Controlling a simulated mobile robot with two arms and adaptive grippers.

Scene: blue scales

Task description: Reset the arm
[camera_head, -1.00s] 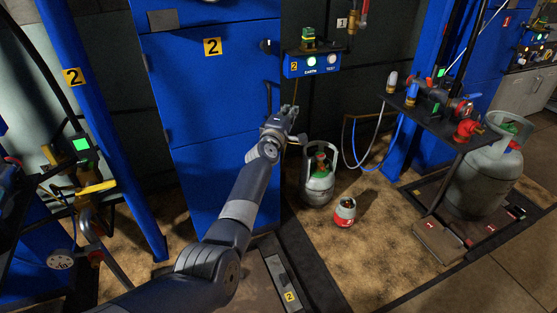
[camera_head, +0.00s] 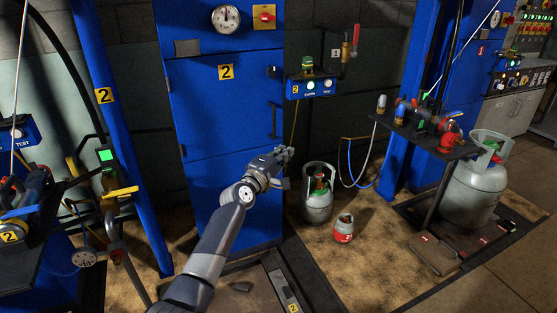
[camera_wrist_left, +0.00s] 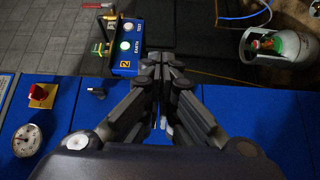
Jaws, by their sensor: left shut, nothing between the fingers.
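My left arm (camera_head: 222,232) comes in from the bottom of the head view and reaches up to the right. My left gripper (camera_head: 284,165) is in front of the blue cabinet (camera_head: 225,130) marked 2, near its right edge. In the left wrist view the gripper (camera_wrist_left: 163,68) is shut, with its fingertips together and nothing between them. The blue earth/test box (camera_wrist_left: 128,50) lies just beyond and left of the fingertips there. My right gripper is not in view.
A grey gas cylinder (camera_head: 317,197) and a small red-and-grey one (camera_head: 343,229) stand on the floor right of my gripper. A larger cylinder (camera_head: 475,190) stands on a scale at the right. A blue post (camera_head: 128,190) rises at the left. Sandy floor (camera_head: 365,270) is clear in front.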

